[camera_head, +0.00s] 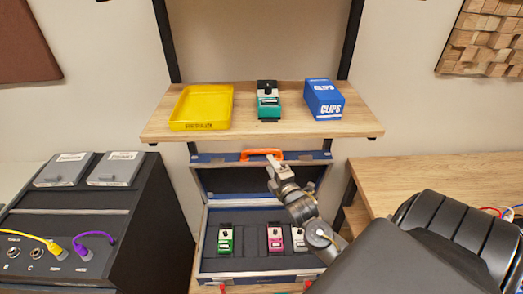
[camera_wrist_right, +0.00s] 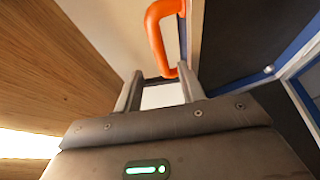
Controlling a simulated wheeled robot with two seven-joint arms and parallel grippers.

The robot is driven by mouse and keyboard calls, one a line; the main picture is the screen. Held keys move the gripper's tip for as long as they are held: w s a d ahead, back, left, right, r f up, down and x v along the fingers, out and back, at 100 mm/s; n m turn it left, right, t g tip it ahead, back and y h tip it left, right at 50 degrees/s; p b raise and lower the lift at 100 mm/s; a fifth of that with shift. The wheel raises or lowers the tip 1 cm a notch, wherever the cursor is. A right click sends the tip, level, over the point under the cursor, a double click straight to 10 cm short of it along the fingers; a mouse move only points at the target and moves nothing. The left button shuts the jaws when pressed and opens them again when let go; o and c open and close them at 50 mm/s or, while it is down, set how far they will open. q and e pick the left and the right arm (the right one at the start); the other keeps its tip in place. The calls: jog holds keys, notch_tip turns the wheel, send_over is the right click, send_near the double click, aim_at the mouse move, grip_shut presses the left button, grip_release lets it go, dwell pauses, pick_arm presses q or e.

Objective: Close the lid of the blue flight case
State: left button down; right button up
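The blue flight case (camera_head: 217,160) stands open below the wooden shelf, its lid raised at the back. An orange handle (camera_head: 262,154) is on the lid's top edge. My right gripper (camera_head: 271,161) is at the lid's top edge, just by the handle. In the right wrist view, the right gripper (camera_wrist_right: 160,82) has its two fingers apart with nothing clearly between them. The orange handle (camera_wrist_right: 157,32) lies just beyond the fingertips, and the lid's dark inside (camera_wrist_right: 238,45) is to the right. My left gripper is not in view.
The shelf (camera_head: 250,133) above the lid holds a yellow tray (camera_head: 201,107), a green pedal (camera_head: 268,101) and a blue box (camera_head: 323,99). Several pedals, one green (camera_head: 225,240), sit in the case. A black cabinet (camera_head: 85,225) stands left; a wooden table (camera_head: 430,175) is right.

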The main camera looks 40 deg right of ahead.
aim_at(263, 153)
jog(key=p+x, duration=0.1)
jog(key=x, duration=0.6)
jog(key=shift+w+d+p, duration=0.1)
jog(key=shift+w+p, duration=0.1)
jog(key=shift+p, duration=0.15)
jog(key=shift+w+d+f, duration=0.1)
jog(key=shift+w, duration=0.5)
jog(key=shift+c, duration=0.4)
grip_shut()
